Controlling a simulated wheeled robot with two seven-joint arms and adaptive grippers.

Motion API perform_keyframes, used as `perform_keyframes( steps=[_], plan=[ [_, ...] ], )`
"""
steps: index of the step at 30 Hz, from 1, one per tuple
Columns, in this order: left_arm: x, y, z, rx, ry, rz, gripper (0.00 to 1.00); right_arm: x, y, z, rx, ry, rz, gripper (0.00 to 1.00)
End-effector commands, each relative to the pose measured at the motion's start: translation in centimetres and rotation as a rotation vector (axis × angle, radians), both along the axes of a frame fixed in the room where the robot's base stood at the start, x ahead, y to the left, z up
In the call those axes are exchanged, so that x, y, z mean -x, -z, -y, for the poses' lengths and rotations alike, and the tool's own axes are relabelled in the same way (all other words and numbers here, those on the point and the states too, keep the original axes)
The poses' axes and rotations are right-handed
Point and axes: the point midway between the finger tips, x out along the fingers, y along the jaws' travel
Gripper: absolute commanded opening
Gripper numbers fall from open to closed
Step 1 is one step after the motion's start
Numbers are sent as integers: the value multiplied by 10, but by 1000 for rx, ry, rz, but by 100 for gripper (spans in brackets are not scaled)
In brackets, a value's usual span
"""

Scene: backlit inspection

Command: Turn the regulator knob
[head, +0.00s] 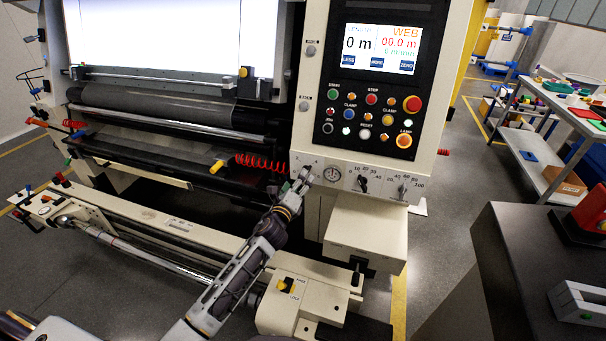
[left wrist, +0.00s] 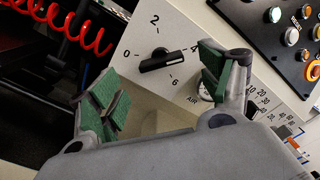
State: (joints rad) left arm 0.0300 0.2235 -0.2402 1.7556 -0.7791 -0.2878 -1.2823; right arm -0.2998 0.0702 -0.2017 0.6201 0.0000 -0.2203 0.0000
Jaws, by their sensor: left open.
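The regulator knob (left wrist: 163,60) is a black bar-shaped knob on a cream panel (left wrist: 130,50), with a scale marked 0, 2, 4 and 6 around it. Its white mark is at its right end, toward the 4. Contact with the panel cannot be told.
A round gauge (head: 332,174) and two more black knobs (head: 362,184) (head: 402,191) sit to the right on the strip. Buttons and a display (head: 379,48) are above. A red coiled hose (head: 262,161) hangs at left. A cream box (head: 366,233) juts out below.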

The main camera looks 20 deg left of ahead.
Motion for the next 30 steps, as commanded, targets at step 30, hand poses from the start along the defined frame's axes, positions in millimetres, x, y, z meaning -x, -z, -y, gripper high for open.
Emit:
perform_keyframes(
  steps=[30],
  plan=[
    [-56, 0, 2, 1, 1, 1, 79, 0, -3, 13, 13, -1, 0, 0]
  ],
)
